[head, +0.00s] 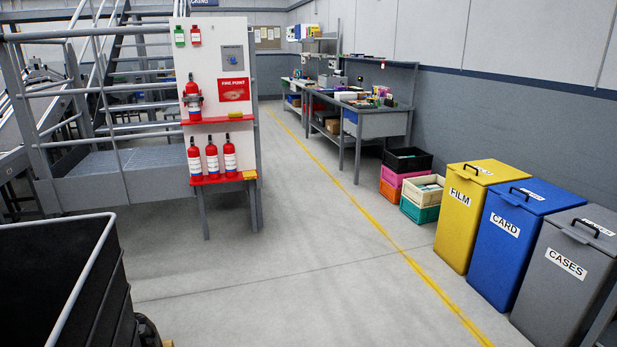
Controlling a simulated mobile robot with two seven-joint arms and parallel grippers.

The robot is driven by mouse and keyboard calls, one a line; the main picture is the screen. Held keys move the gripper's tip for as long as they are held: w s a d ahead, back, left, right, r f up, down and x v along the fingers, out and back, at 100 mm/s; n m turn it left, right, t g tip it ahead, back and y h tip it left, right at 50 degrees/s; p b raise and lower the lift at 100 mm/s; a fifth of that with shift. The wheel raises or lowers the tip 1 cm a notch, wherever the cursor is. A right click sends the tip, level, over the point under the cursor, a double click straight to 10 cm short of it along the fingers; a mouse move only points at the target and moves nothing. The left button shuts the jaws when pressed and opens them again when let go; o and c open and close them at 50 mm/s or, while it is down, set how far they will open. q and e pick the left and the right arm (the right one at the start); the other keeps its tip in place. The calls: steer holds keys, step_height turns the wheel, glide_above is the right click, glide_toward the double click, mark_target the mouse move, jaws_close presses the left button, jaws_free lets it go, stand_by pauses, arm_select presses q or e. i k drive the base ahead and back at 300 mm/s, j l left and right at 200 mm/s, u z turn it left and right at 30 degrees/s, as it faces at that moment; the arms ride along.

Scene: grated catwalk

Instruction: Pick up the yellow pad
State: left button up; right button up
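A small flat yellow item (249,174) lies at the right end of the lower red shelf (215,180) on the white fire-point board. It may be the yellow pad, but it is too small to tell. Another small yellow item (235,115) lies on the upper red shelf (216,121), to the right of a fire extinguisher. Neither of my grippers is in view.
Red extinguishers (212,159) stand on the shelves. A black bin with a grey rim (60,285) fills the lower left. Yellow, blue and grey bins (470,215) and stacked crates (421,199) line the right. A cluttered workbench (380,122) stands behind. The middle floor is clear.

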mark_target(238, 114)
steer(key=i+l+u, duration=0.15)
steer(key=i, duration=0.25)
steer(key=i+l+u, duration=0.15)
steer(key=i, duration=0.2)
steer(key=i+l+u, duration=0.15)
steer(key=i, duration=0.25)
steer(key=i+u, duration=0.1)
steer(key=i, duration=0.85)
steer(key=i+u, duration=0.15)
steer(key=i, duration=0.8)
steer(key=i+u, duration=0.1)
steer(key=i, duration=0.85)
steer(key=i+l+u, duration=0.3)
steer(key=i, duration=0.2)
steer(key=i+l+u, duration=0.35)
steer(key=i, duration=0.15)
steer(key=j, duration=0.05)
